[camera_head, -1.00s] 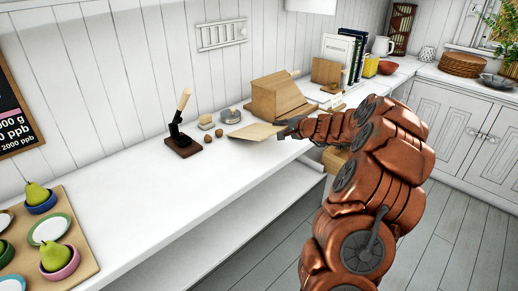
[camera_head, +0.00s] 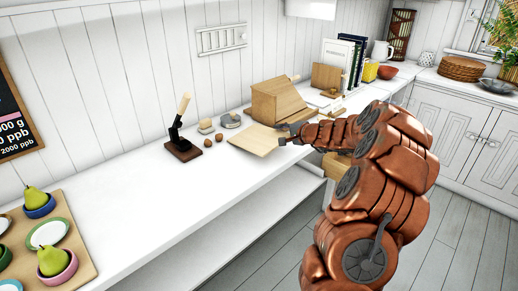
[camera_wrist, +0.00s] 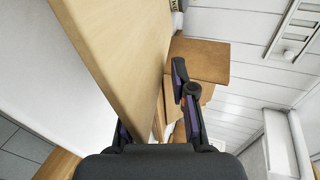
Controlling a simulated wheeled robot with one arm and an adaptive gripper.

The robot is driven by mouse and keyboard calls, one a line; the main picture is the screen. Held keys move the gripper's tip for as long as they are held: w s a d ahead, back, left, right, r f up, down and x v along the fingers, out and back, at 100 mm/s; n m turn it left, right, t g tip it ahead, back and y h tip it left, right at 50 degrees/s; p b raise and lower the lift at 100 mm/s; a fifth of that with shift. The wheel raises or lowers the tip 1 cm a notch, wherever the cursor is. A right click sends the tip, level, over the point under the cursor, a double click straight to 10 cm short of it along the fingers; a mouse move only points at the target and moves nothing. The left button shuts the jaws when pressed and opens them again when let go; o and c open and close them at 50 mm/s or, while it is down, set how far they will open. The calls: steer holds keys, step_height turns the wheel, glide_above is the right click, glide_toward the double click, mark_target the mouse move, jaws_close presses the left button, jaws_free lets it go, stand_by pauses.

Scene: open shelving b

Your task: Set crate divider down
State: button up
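The crate divider, a thin light-wood board (camera_head: 256,141), is at the counter's front edge in the head view. Its near corner reaches the edge, and I cannot tell whether its underside touches the counter. My gripper (camera_head: 289,133) is at its right end, partly hidden by my arm. In the wrist view the board (camera_wrist: 118,48) runs up between the dark fingers of my gripper (camera_wrist: 155,118). One finger shows on its right side, and the other is mostly hidden behind it. The fingers appear closed on the board.
A wooden box with a sloped front (camera_head: 279,99) stands just behind the board. A dark lever tool on a wooden base (camera_head: 183,146), round brown nuts (camera_head: 208,143) and a small grey tin (camera_head: 231,120) are to the left.

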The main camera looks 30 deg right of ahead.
steer(key=shift+v, duration=3.75)
steer(key=shift+f, duration=0.1)
step_height(320, 180, up, 7)
steer(key=s+p, duration=0.2)
steer(key=p, duration=0.2)
steer(key=shift+s+d, duration=0.2)
steer(key=shift+s, duration=0.2)
